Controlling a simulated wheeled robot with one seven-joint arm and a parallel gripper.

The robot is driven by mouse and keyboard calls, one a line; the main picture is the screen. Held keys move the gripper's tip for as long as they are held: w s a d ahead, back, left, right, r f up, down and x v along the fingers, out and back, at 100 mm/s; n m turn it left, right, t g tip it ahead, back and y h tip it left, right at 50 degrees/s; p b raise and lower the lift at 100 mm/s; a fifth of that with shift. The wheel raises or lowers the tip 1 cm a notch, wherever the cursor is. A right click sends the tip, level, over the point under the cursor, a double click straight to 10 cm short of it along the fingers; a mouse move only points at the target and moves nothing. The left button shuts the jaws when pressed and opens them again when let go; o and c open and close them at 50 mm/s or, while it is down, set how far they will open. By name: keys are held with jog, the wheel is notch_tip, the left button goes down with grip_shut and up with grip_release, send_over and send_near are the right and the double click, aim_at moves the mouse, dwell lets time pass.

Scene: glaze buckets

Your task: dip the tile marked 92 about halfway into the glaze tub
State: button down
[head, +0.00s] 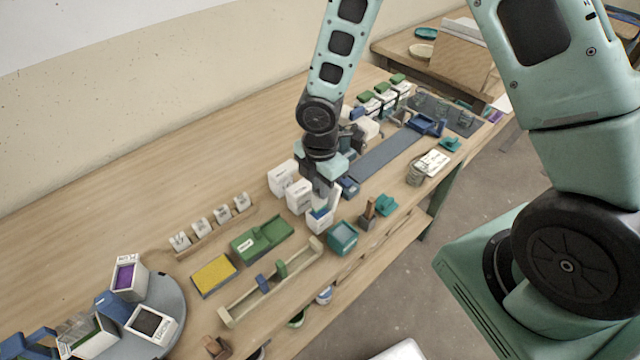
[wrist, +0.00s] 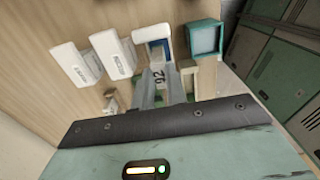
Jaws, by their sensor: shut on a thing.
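My gripper (head: 320,187) is shut on a pale tile marked 92. The tile's lower end is at or over the tub's opening. I cannot tell whether it touches the glaze. My fingers hide part of the tile.
A teal tub (head: 342,239) stands close to the white tub. Two white containers (head: 283,178) stand close on its other side. A green tray (head: 262,238), a yellow pad (head: 214,275) and a wooden rack (head: 270,288) lie nearer. The back left of the table is clear.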

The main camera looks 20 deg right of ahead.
aim_at(320, 201)
jog(key=shift+f, duration=0.15)
jog(key=shift+f+b, duration=2.3)
jog(key=shift+f, duration=0.4)
jog(key=shift+r, duration=0.2)
dwell(1.3)
jog(key=shift+r+p, duration=2.4)
jog(key=shift+r+p, duration=1.5)
jog(key=shift+r, duration=0.05)
jog(key=shift+f, duration=0.1)
jog(key=shift+d, duration=0.1)
